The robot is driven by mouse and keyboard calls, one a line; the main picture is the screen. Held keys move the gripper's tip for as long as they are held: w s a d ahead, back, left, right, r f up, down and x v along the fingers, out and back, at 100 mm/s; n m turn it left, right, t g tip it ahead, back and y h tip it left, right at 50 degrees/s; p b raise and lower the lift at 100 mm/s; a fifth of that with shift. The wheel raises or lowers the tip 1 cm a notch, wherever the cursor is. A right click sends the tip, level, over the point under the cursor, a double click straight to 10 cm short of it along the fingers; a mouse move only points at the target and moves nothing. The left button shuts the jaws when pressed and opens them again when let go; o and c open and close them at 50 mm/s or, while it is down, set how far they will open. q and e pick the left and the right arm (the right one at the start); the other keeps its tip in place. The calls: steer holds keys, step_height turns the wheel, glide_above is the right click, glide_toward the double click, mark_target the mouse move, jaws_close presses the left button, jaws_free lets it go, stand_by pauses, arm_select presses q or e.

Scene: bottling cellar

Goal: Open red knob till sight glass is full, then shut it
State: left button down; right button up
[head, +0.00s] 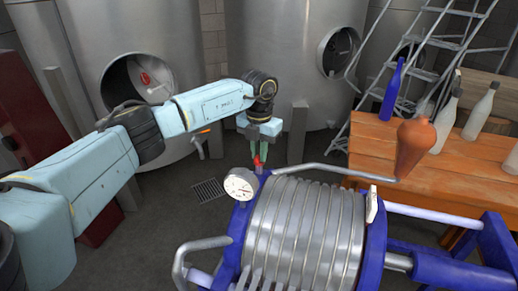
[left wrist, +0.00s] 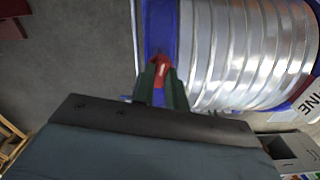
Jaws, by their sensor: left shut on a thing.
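The red knob (head: 257,160) is at the far end of the blue-framed plate filter (head: 305,232), beside a round dial gauge (head: 241,185). My left gripper (head: 260,156) reaches down from above, its green fingers shut on the knob. In the left wrist view the red knob (left wrist: 161,68) shows between the two dark green fingertips (left wrist: 160,82), by the blue end plate (left wrist: 160,28). The fingers hide part of the knob, and I cannot tell how far it is turned. I cannot make out a sight glass or its level. My right gripper is not in view.
A bent metal pipe (head: 335,171) runs over the filter's far side. A wooden table (head: 380,152) at the right bears a blue bottle (head: 392,92), several grey bottles and a brown tapered object (head: 414,148). Large steel tanks (head: 275,60) stand behind. A floor drain (head: 208,190) lies left.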

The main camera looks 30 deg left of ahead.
arm_select(q)
steer(key=shift+r+n, duration=0.1)
steer(key=shift+n, duration=1)
steer(key=c, duration=1.4)
jaws_free()
steer(key=shift+c, duration=0.2)
step_height(320, 180, up, 13)
steer(key=b, duration=0.1)
steer(key=shift+r, duration=0.15)
